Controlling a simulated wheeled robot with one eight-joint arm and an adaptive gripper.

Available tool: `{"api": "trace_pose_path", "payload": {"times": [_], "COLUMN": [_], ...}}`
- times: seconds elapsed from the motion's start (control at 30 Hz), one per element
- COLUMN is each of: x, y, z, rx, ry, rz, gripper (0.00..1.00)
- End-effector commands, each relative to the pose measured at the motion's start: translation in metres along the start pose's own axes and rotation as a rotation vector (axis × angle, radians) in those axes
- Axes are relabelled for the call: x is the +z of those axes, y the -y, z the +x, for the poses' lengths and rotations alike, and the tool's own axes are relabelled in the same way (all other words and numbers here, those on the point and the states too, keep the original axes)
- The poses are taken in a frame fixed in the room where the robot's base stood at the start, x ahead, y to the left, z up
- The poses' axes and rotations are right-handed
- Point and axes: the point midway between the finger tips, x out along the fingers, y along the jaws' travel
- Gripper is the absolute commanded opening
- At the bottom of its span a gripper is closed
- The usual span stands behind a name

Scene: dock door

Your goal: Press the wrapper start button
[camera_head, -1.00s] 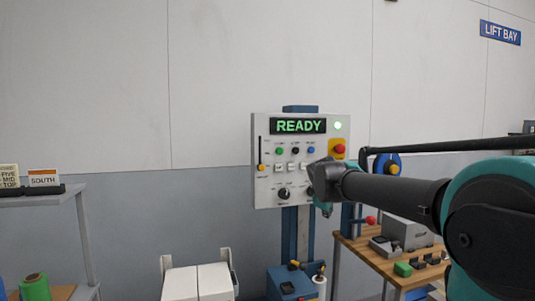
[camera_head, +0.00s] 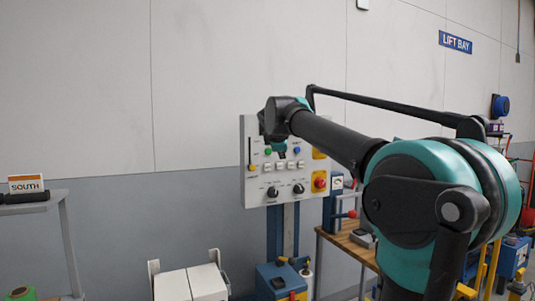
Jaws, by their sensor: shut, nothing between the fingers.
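The light grey control panel (camera_head: 251,190) stands upright on a blue post. A green button (camera_head: 268,152) shows in its upper row, with a blue button (camera_head: 297,151) further right. Their labels are too small to read. My gripper (camera_head: 279,147) is shut and empty, in front of the panel's upper part, close to the green button and just right of it in the picture. I cannot tell whether it touches the panel. My wrist and forearm hide the panel's display and upper right part.
A red stop button (camera_head: 319,182) sits at the panel's right edge. A wooden bench (camera_head: 348,245) stands right, a grey shelf (camera_head: 50,204) left, and a white bin (camera_head: 190,284) below.

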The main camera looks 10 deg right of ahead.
Motion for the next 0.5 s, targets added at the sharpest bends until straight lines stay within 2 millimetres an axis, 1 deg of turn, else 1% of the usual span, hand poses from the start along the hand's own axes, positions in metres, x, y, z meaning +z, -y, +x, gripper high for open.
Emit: {"api": "trace_pose_path", "payload": {"times": [0.23,0.5], "x": [-0.003,-0.02], "y": [-0.003,-0.019], "z": [0.005,0.028], "rx": [-0.001,-0.001], "ry": [0.0,0.0], "rz": [0.001,0.002], "gripper": [0.0,0.0]}}
